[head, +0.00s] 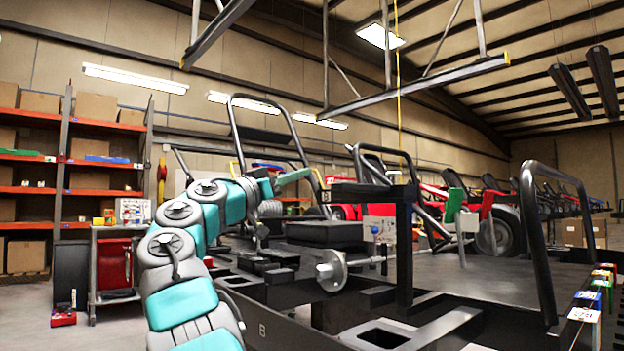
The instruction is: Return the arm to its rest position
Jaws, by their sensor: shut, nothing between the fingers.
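My arm, teal and grey, rises from the bottom of the head view and bends to the right over the near kart frame. My gripper (260,232) is small and dark at the arm's far end, pointing down beside the frame's black parts. It is shut and holds nothing. The near kart frame (440,272) is black, with a flat deck and upright tube hoops. A round metal hub (330,270) sticks out at its near side. The arm hides part of the frame's left end.
Orange shelving (65,165) with boxes stands at the left wall. Small coloured boxes (592,290) line the right edge. Metal rails (420,85) hang overhead. Red karts (490,230) stand behind.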

